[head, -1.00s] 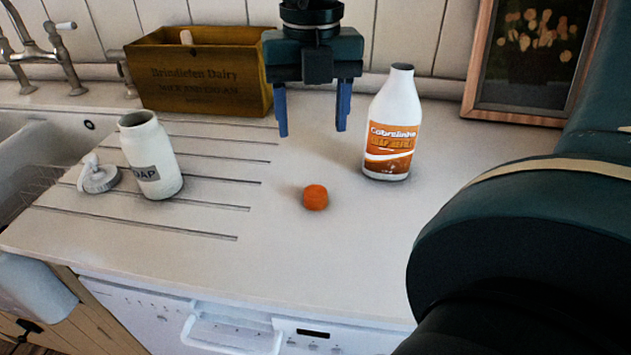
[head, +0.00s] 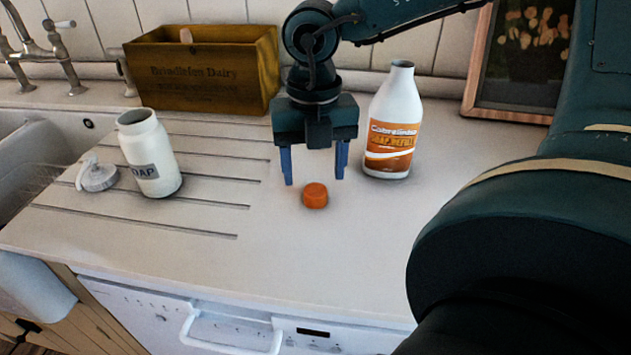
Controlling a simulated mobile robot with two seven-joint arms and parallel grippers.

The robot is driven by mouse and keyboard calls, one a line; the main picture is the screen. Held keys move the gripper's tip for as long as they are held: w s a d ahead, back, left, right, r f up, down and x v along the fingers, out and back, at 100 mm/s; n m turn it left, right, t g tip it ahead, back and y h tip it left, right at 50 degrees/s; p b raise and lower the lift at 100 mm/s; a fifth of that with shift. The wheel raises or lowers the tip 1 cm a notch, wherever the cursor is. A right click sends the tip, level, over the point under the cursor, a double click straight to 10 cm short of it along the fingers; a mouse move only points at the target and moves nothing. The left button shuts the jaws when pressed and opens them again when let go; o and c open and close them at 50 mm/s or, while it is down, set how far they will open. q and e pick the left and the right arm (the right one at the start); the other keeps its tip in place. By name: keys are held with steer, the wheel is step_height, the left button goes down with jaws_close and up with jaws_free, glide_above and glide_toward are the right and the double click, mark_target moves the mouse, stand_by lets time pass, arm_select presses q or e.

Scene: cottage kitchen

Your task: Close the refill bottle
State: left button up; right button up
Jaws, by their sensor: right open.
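The refill bottle (head: 388,152), white with an orange label, stands upright and uncapped on the worktop, right of centre. An orange cap (head: 315,195) lies on the worktop to the left of the bottle and nearer to me. My right gripper (head: 314,182) points down with its blue fingers apart, one to each side above and just behind the cap, and nothing is between them. Whether the fingers reach the worktop is hard to tell. My left gripper is not in view.
A white soap jar (head: 149,155) stands open on the draining grooves, with its pump top (head: 97,175) lying to its left. A wooden crate (head: 203,72) is at the back, a framed picture (head: 520,65) at the back right. The sink (head: 40,150) is at the left. The front worktop is clear.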

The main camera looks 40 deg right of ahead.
mark_target(316, 190)
step_height(316, 190, down, 4)
steer(key=shift+d+f, duration=0.1)
steer(key=shift+s, duration=0.1)
steer(key=c, duration=1.1)
steer(key=shift+o, duration=0.2)
step_height(316, 190, up, 28)
steer(key=p, duration=0.2)
steer(key=shift+p, duration=0.3)
